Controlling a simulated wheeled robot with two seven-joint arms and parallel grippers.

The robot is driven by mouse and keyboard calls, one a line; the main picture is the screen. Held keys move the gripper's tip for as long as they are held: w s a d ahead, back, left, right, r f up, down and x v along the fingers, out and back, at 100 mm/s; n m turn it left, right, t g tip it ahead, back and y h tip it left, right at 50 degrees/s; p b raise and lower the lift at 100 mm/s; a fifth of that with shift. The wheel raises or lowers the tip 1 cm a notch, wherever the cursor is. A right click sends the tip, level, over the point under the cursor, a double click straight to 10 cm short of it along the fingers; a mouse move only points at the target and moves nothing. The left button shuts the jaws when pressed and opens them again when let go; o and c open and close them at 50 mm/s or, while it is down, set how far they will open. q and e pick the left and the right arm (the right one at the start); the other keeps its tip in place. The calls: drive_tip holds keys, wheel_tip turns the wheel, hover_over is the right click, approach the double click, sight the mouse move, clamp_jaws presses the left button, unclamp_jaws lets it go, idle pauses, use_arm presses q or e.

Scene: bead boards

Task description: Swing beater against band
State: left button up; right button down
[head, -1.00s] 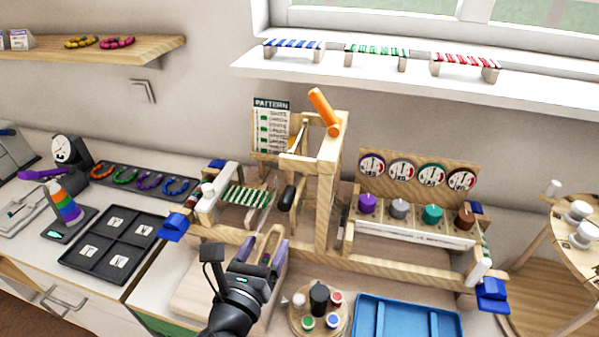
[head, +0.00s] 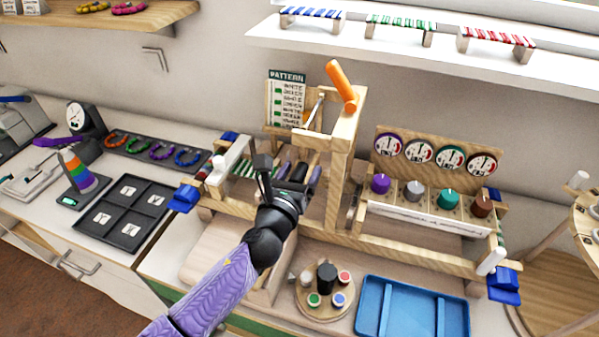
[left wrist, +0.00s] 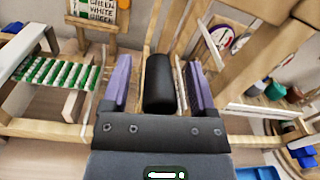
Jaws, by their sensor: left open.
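The band is green and white striped; it shows in the head view (head: 242,169) and at the left of the left wrist view (left wrist: 55,84). It lies in the left part of the wooden loom (head: 345,240). The beater's black handle (left wrist: 158,85) stands in the middle of the left wrist view, apart from the band. My left gripper (head: 299,173) is open, its purple fingers (left wrist: 158,82) on either side of the handle, with gaps showing. My wrist hides part of the beater in the head view. My right gripper is not in view.
An orange lever (head: 341,84) tops the loom's post. A pattern card (head: 287,100) stands behind. Several coloured knobs and dials (head: 451,158) are at the right. A round tray of pots (head: 325,312) and a blue tray (head: 370,327) lie in front.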

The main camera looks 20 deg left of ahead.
use_arm(q)
clamp_jaws()
idle(1.3)
